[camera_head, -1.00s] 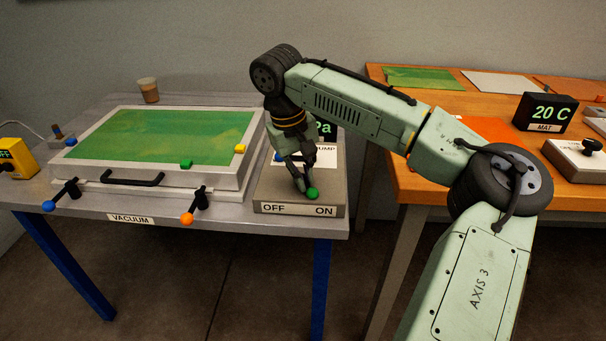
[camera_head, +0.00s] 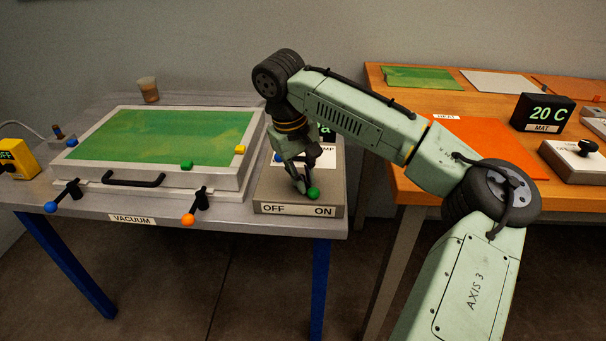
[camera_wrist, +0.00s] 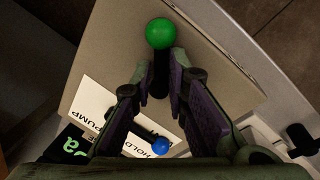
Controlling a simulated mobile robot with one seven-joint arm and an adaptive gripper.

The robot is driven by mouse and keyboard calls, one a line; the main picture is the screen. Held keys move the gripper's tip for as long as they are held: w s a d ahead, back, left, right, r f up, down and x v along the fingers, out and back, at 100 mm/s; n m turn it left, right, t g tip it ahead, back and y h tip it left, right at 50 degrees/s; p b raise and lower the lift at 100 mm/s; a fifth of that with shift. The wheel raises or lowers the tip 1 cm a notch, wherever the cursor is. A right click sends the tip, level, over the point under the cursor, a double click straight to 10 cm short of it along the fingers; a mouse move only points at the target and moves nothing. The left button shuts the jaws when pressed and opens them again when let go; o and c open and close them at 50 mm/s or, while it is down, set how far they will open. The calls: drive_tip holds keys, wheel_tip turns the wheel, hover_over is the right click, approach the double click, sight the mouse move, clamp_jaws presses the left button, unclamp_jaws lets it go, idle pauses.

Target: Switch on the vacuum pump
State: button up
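The vacuum pump box (camera_head: 262,190) is a grey-beige box at the right end of the grey table, with OFF at the left and ON at the right of its front. Its lever has a green ball (camera_head: 313,193), which stands above the ON side; the ball also shows in the wrist view (camera_wrist: 160,33). My gripper (camera_head: 303,186) points down at the lever. In the wrist view its two fingertips (camera_wrist: 160,78) stand on either side of the dark stem, close against it, just below the ball. The pump's display is mostly hidden behind my gripper.
A blue ball (camera_wrist: 161,145) shows near the HOLD label on the box. Left of the box stands the framed green panel (camera_head: 165,133) with clamp handles tipped blue (camera_head: 51,207) and orange (camera_head: 188,219). An orange-topped bench (camera_head: 405,180) stands at the right, across a gap.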

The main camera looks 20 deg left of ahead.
drive_tip(key=shift+o, duration=1.4)
drive_tip(key=shift+r, duration=0.15)
wheel_tip(320, 180, up, 12)
drive_tip(key=s+a, duration=0.1)
drive_tip(key=shift+s+a+f, duration=0.2)
drive_tip(key=shift+s+a, duration=0.05)
drive_tip(key=shift+s, duration=0.15)
